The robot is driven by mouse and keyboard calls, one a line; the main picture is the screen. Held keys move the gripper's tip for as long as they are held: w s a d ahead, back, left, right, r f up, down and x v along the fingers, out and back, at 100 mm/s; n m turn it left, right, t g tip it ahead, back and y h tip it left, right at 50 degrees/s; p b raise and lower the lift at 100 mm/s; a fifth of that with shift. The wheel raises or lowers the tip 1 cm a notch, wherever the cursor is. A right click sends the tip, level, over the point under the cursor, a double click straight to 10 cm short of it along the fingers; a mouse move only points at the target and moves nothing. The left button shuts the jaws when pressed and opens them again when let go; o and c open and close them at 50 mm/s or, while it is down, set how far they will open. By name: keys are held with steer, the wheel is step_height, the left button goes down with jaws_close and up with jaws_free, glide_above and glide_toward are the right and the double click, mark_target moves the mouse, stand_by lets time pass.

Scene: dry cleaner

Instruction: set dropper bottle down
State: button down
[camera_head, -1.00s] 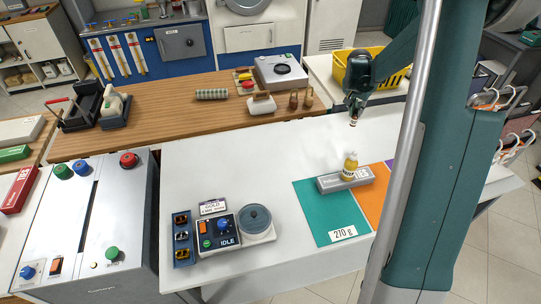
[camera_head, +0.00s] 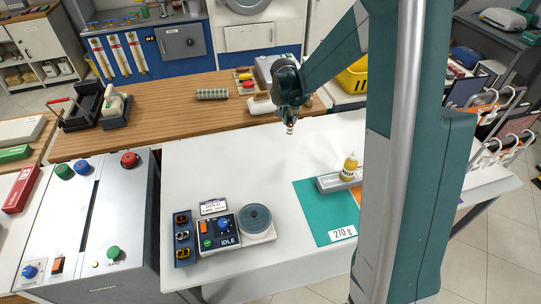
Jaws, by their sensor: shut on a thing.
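My gripper (camera_head: 290,122) hangs above the far part of the white table (camera_head: 240,160), pointing down. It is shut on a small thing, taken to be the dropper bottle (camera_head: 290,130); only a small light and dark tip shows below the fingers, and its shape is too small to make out. It appears clear of the table top.
A control box (camera_head: 219,233) marked IDLE and a round grey-topped device (camera_head: 256,220) stand at the table's front left. The wooden counter (camera_head: 170,100) is beyond. The table's middle is clear. My arm hides the right side.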

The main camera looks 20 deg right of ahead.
steer(key=s+a+n, duration=0.1)
steer(key=a, duration=0.8)
steer(key=shift+s+a+y, duration=0.15)
steer(key=shift+s+y, duration=0.15)
steer(key=shift+s, duration=0.05)
step_height(320, 180, down, 6)
steer(key=shift+f, duration=0.1)
steer(key=shift+f+b, duration=0.4)
steer(key=shift+f, duration=1.5)
steer(key=shift+f, duration=0.1)
steer(key=c, duration=2.8)
jaws_free()
steer(key=o, duration=0.4)
steer(key=shift+o, duration=0.2)
